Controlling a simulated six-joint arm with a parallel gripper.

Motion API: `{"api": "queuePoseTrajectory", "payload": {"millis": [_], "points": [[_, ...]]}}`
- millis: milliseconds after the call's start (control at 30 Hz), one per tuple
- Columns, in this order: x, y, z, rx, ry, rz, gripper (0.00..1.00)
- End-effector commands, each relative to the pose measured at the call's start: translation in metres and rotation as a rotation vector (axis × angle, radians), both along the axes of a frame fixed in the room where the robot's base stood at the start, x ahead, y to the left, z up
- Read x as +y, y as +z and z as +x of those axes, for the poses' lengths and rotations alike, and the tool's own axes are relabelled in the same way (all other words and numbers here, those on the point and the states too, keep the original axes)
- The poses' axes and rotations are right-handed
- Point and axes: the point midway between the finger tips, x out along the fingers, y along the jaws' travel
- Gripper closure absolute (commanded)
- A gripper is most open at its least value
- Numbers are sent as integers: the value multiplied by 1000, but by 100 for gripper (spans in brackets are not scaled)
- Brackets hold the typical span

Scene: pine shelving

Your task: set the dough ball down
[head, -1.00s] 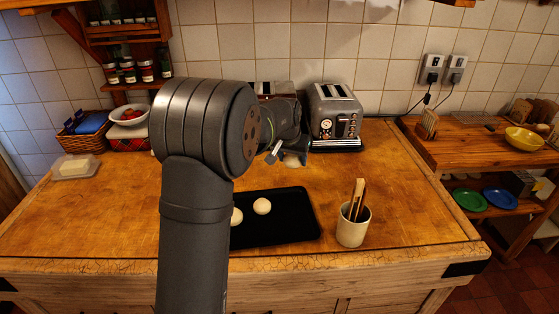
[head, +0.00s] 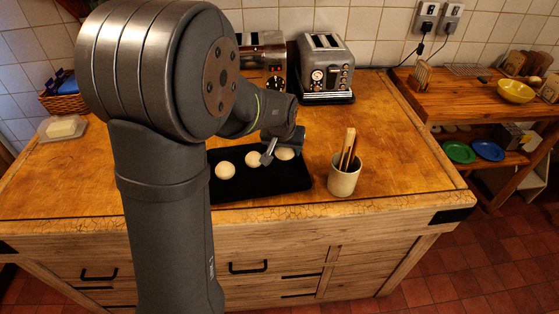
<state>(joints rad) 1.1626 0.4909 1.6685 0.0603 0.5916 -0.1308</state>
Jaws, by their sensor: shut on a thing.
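My gripper (head: 275,152) is shut on a pale dough ball (head: 286,154) at the right part of the black tray (head: 270,187). My own wrist partly hides this ball, and I cannot tell whether it touches the tray. Two other round, pale dough balls rest on the tray to its left: one in the middle (head: 254,160) and one farther left (head: 225,170). The tray's left end is hidden behind my arm.
A cup with wooden utensils (head: 344,175) stands close to the tray's right edge. A toaster (head: 325,68) is at the back of the wooden counter (head: 397,150). A butter dish (head: 63,128) is far left. The tray's front strip is bare.

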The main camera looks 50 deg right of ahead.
Motion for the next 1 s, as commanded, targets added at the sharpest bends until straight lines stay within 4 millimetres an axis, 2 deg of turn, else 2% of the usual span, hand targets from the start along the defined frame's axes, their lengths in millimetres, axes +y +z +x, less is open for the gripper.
{"api": "queuePoseTrajectory", "payload": {"millis": [167,400,767,800,833,1000], "points": [[0,-14,0,0,0,1,53],[0,-44,0,0,-1,1,53],[0,-48,0,0,-1,0,53],[0,-48,0,0,-1,0,38],[0,-48,0,0,-1,0,34],[0,-48,0,0,-1,0,34]]}}
